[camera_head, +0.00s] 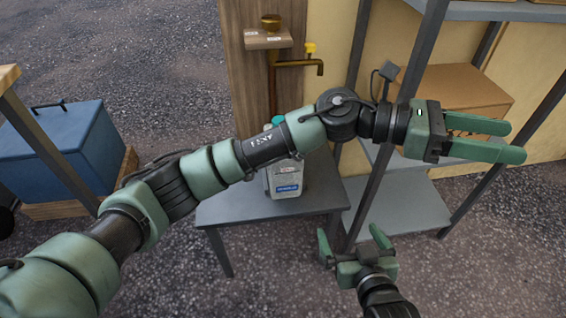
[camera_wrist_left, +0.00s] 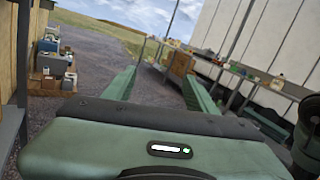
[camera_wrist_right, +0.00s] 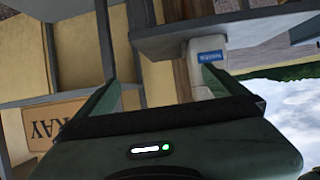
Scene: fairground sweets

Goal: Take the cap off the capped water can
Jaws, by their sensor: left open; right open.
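The capped water can (camera_head: 288,182) is a pale grey can with a blue label. It stands on a small grey table under the tap. Its teal cap (camera_head: 278,120) shows at the top, and my left arm crosses in front of the can's upper part. The can also shows in the right wrist view (camera_wrist_right: 209,60), partly behind a finger. My left gripper (camera_head: 517,141) is open and empty, well to the right of the can, before the shelf. My right gripper (camera_head: 350,238) is open and empty, below and right of the can, near the table's front right corner.
The grey table (camera_head: 235,207) has bare room left of the can. A brass tap (camera_head: 297,64) with a yellow handle hangs behind it on a wooden post. A metal shelf with a cardboard box (camera_head: 455,92) stands right. A blue cool box (camera_head: 65,150) is at left.

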